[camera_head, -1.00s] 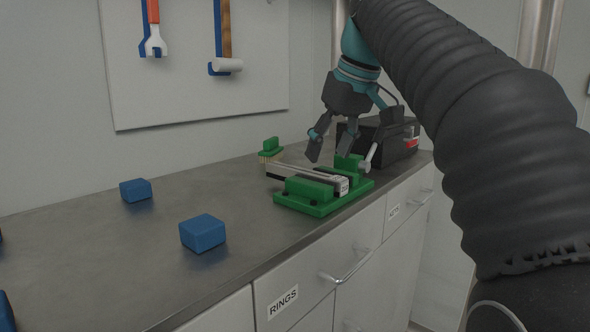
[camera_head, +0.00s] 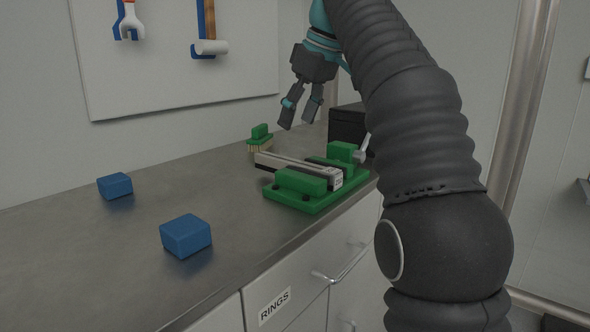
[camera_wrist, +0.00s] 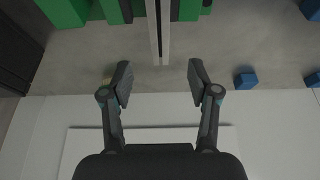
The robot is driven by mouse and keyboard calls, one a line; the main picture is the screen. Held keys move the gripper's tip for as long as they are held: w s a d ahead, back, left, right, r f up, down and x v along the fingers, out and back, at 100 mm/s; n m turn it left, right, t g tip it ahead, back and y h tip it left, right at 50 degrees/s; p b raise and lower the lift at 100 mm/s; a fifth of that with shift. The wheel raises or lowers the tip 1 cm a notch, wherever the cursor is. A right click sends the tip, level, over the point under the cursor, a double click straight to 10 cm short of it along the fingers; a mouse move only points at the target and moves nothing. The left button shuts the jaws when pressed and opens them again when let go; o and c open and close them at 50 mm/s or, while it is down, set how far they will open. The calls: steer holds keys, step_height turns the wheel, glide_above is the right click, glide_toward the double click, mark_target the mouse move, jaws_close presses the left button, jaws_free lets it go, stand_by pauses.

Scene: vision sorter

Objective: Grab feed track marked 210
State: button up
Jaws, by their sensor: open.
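The feed track (camera_head: 283,160), a long pale bar with a dark side, lies in the green vise (camera_head: 316,202). Its far-left end sticks out past the vise. A small white label is on its near end, too small to read. In the wrist view the track (camera_wrist: 154,40) runs down from the top edge, with its free end pointing towards my gripper. My gripper (camera_head: 298,116) is open and empty, above and behind the track's free end in the head view. In the wrist view my gripper (camera_wrist: 159,82) has its fingers apart on either side of the track's line, not touching it.
A green-handled brush (camera_head: 260,138) stands behind the track. A black box (camera_head: 347,128) is behind the vise. Two blue blocks (camera_head: 186,236) (camera_head: 115,186) lie to the left on the grey counter (camera_head: 130,260). A tool board (camera_head: 170,85) hangs on the wall.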

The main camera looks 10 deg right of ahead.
mark_target(284, 159)
steer(key=b+x, duration=0.3)
steer(key=x, duration=0.7)
steer(key=shift+w+a+f, duration=0.1)
steer(key=shift+f, duration=0.25)
steer(key=shift+r, duration=0.1)
jaws_close()
